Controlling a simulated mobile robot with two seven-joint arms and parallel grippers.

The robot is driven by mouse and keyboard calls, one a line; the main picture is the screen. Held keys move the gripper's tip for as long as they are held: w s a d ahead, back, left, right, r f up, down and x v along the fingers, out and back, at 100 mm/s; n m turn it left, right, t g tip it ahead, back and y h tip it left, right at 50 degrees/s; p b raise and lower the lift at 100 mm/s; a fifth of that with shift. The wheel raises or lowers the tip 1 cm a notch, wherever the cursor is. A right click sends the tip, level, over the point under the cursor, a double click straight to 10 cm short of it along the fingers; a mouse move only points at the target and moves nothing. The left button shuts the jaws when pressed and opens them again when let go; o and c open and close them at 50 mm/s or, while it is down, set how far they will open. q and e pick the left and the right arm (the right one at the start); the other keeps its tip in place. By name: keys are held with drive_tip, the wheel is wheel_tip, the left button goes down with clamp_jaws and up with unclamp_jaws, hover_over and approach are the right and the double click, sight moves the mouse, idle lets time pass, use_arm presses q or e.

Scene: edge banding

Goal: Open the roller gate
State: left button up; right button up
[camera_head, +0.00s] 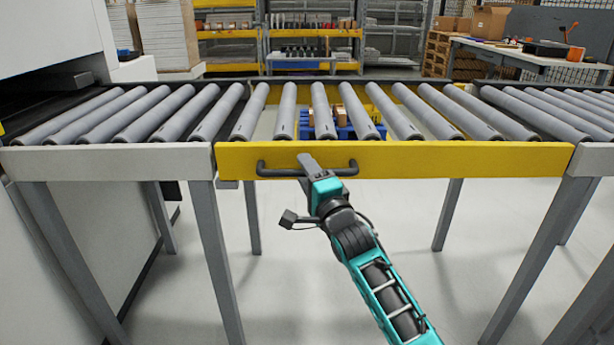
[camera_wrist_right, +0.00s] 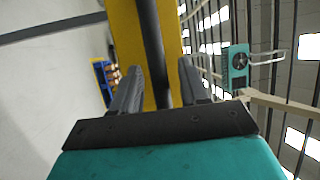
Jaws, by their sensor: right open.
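The roller gate (camera_head: 440,160) is the yellow-fronted section of the roller conveyor. It lies level, in line with the grey sections on both sides. A dark bar handle (camera_head: 275,172) is fixed to the left half of its front. My right gripper (camera_head: 307,163) is at the handle, hiding its middle. In the right wrist view the gripper (camera_wrist_right: 158,85) is open, and the dark handle (camera_wrist_right: 150,45) runs between its two fingers in front of the yellow panel (camera_wrist_right: 128,35). I cannot tell whether either finger touches it. My left gripper is not in view.
Grey fixed conveyor sections (camera_head: 110,162) stand left and right of the gate on legs. Behind it are a blue crate (camera_head: 345,130) with brown items, shelving (camera_head: 262,50) and a workbench (camera_head: 530,52). The floor (camera_head: 330,250) beneath the gate is clear.

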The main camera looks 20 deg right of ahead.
drive_tip(key=shift+w, duration=0.15)
clamp_jaws()
idle(0.4)
